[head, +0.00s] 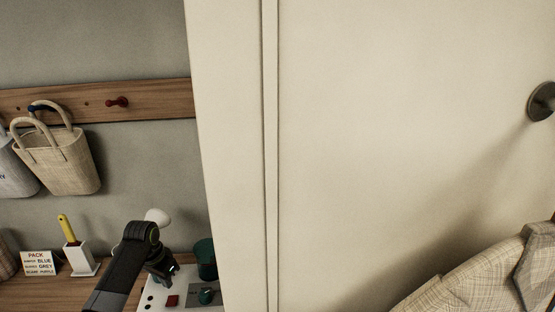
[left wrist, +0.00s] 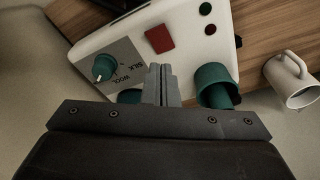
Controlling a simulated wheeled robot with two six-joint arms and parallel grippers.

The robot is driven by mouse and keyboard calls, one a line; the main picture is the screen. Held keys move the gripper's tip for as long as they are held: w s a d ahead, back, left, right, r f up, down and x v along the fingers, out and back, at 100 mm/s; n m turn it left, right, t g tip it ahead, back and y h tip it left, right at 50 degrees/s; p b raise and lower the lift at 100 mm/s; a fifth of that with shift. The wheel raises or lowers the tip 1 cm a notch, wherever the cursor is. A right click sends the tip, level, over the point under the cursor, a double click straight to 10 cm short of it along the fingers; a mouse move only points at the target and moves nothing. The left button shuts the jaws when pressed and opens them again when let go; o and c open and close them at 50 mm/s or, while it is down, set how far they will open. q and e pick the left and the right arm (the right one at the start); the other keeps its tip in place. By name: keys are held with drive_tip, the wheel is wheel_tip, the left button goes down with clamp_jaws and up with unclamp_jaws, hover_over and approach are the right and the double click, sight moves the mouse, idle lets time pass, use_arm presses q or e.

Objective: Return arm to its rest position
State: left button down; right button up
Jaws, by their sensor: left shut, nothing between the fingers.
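My left arm (head: 125,262) reaches in from the bottom left in the head view. Its gripper (head: 168,272) is over the white panel (head: 155,292) on the wooden bench. In the left wrist view the two fingers (left wrist: 160,72) are together with nothing between them, above the panel. I cannot tell from this view how far above it they are. My right gripper is in neither view.
The panel bears a red square (left wrist: 159,39), a green knob (left wrist: 104,67) and a green cylinder (left wrist: 215,84). A white mug (left wrist: 291,82) is beside it. A white holder (head: 80,257), a sign (head: 39,263) and hanging bags (head: 65,160) are left. A pale door panel (head: 400,130) fills the right.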

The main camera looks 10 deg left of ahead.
use_arm(q)
drive_tip(key=s+d+f, duration=0.3)
drive_tip(key=s+f, duration=0.1)
drive_tip(key=s, duration=0.5)
drive_tip(key=s+d+f, duration=0.2)
drive_tip(key=s+f, duration=0.2)
drive_tip(key=s, duration=0.6)
drive_tip(key=s+d+r+n+t+y, duration=0.1)
drive_tip(key=s+r+n, duration=0.15)
drive_tip(key=s, duration=0.65)
drive_tip(key=s+d+r+n+t+y, duration=0.15)
drive_tip(key=s+r, duration=0.25)
drive_tip(key=s, duration=0.6)
wheel_tip(320, 180, down, 30)
drive_tip(key=a+g+b, duration=0.2)
drive_tip(key=b, duration=0.4)
drive_tip(key=s+d+f+b, duration=0.1)
drive_tip(key=s+f+b, duration=0.1)
drive_tip(key=s+f, duration=0.5)
drive_tip(key=s+f+g+h+b, duration=0.1)
drive_tip(key=s+f+b, duration=0.2)
drive_tip(key=s+f, duration=0.5)
wheel_tip(320, 180, down, 8)
drive_tip(key=shift+d+r+b, duration=0.25)
drive_tip(key=shift+d+b, duration=0.05)
drive_tip(key=shift+d, duration=0.1)
